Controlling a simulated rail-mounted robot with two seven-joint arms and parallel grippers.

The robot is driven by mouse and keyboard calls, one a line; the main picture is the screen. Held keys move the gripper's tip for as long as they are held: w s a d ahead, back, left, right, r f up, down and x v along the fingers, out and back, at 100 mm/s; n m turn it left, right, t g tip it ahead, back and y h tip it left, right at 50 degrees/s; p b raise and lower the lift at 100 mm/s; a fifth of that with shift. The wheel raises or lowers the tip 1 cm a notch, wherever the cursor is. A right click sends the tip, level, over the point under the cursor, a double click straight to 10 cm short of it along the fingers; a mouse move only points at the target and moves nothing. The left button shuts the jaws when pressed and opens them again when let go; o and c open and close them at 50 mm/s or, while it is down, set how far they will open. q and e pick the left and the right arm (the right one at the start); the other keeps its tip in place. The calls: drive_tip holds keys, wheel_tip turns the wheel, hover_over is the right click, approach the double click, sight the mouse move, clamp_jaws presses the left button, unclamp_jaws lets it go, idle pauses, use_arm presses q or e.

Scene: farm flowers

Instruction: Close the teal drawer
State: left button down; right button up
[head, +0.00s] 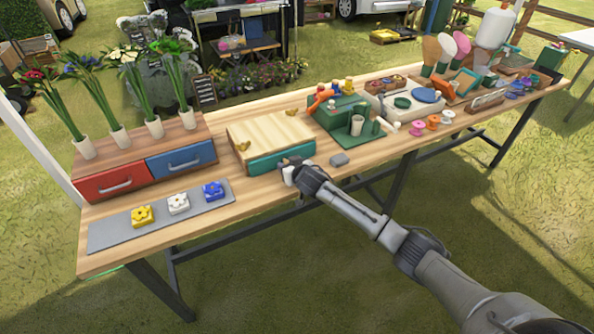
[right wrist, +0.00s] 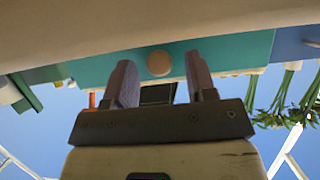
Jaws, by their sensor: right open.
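The teal drawer (head: 268,165) is in the front of a low wooden box (head: 262,132) near the middle of the table. How far it stands out is hard to tell from here. My right gripper (head: 291,168) is at the right part of the drawer front and hides some of it. In the right wrist view the teal drawer (right wrist: 100,70) spans the picture, with a round pale knob (right wrist: 159,63). The right gripper (right wrist: 161,78) is open, its fingers pointing at the front on either side of the knob. Contact cannot be told. My left gripper is not in view.
A red drawer (head: 112,181) and a blue drawer (head: 182,161) sit to the left under flower vases. A grey mat (head: 108,234) with flower blocks lies in front of them.

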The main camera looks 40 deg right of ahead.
drive_tip(key=p+v, duration=0.4)
drive_tip(key=v, duration=0.9)
drive_tip(key=shift+s, duration=0.2)
